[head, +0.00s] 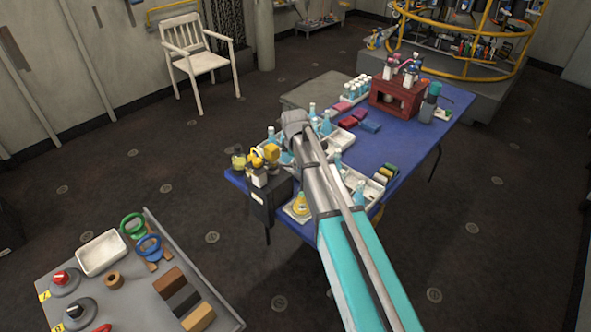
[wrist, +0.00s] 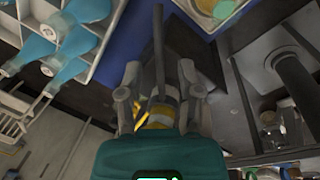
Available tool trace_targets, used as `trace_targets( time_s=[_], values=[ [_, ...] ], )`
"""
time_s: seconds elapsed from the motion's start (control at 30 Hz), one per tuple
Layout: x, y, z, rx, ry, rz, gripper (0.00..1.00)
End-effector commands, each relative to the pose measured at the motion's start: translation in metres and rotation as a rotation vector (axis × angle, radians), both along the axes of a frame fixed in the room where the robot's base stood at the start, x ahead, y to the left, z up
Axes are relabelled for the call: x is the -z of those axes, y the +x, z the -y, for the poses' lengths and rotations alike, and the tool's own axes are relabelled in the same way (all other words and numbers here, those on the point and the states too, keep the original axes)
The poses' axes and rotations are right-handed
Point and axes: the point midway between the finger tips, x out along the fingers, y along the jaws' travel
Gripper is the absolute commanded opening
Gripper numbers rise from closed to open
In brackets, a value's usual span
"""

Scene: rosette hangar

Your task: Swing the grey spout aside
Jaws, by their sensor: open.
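In the wrist view a dark grey bar, which looks like the grey spout (wrist: 158,45), runs up the picture from a yellow collar (wrist: 161,115). A dark block (wrist: 185,55) lies beneath it. My gripper (wrist: 160,75) is open, with one finger on each side of the bar. I cannot tell whether either finger touches it. In the head view a black box (head: 268,208) stands at the near left corner of the blue table (head: 415,150), with yellow parts (head: 270,153) above it. My arm crosses this area, and I cannot make out the spout there.
A white tray with blue bottles (wrist: 85,10) lies to the upper left in the wrist view. A pale tray with a yellow item (head: 300,206) stands beside the box. A red rack (head: 395,98) is farther back. A grey bench (head: 150,290) is at front left, across open floor.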

Motion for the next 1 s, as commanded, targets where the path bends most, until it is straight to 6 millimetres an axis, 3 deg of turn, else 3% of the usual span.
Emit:
trace_targets(
  time_s=[0.2, 0.7, 0.93, 1.0],
  values=[
    [0.014, 0.002, 0.000, 0.000, 0.000, 0.000, 0.47],
    [0.017, 0.003, 0.002, 0.001, 0.000, 0.000, 0.47],
    [0.017, 0.003, 0.002, 0.001, 0.000, 0.000, 0.04],
    [0.017, 0.003, 0.002, 0.001, 0.000, 0.000, 0.00]
  ],
)
